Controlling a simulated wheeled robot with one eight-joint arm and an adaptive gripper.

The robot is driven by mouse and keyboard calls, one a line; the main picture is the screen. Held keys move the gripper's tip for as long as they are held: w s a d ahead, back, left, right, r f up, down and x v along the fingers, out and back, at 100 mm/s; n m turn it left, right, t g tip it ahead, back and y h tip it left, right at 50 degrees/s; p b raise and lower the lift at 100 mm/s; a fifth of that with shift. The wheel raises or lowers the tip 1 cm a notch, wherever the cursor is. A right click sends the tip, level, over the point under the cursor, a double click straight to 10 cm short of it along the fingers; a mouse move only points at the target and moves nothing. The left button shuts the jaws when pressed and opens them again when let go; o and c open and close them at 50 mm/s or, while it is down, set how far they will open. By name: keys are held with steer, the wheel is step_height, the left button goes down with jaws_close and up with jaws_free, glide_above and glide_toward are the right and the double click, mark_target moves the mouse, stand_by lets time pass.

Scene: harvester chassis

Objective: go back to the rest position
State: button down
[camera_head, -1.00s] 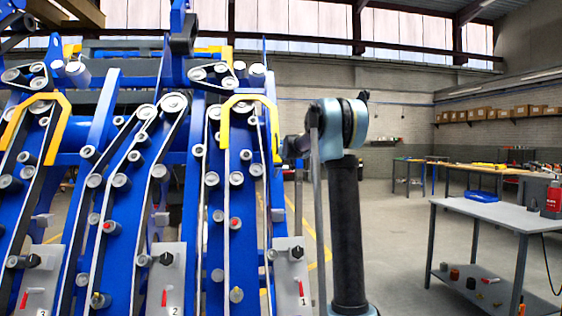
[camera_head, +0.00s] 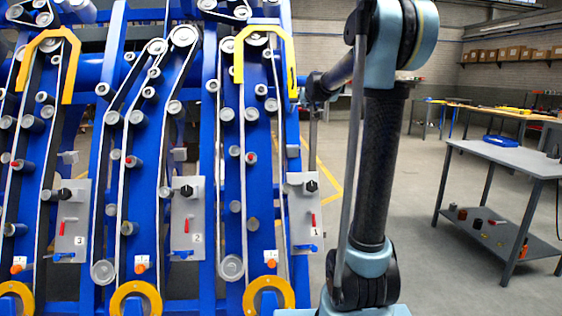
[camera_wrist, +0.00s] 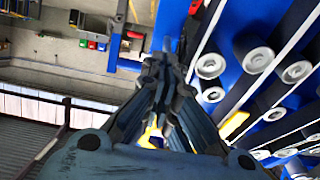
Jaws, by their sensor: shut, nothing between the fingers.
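My gripper (camera_wrist: 166,62) shows in the middle of the wrist view, its fingers closed together at the tips with nothing between them. Blue machine panels with rollers (camera_wrist: 256,60) lie to its right in that view, and I cannot tell the exact gap. In the head view my arm stands upright right of centre, with its forearm reaching back left towards the right edge of the blue harvester chassis (camera_head: 201,240). The gripper itself is not clearly seen in the head view.
The chassis carries belts, yellow brackets (camera_head: 262,32) and grey numbered plates with levers (camera_head: 187,218). A grey table (camera_head: 510,155) with a lower shelf stands at the right, and a workbench (camera_head: 480,107) is behind it. Floor between chassis and table looks clear.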

steer(key=s+d+f+g, duration=0.1)
steer(key=s+f+g, duration=0.3)
steer(key=s+f, duration=0.8)
steer(key=s+d+f+g, duration=0.2)
steer(key=s+f, duration=1)
steer(key=s, duration=1.4)
steer(key=s+d+f+g+h, duration=0.1)
steer(key=s+f+g, duration=0.4)
steer(key=s+f, duration=0.7)
steer(key=s+d, duration=0.1)
steer(key=s, duration=0.5)
steer(key=shift+s+d+f+m+g, duration=0.15)
steer(key=shift+s+f+m+g, duration=0.15)
steer(key=shift+s+f+g, duration=0.1)
steer(key=shift+w, duration=0.15)
steer(key=shift+w+f, duration=0.2)
steer(key=shift+w, duration=0.15)
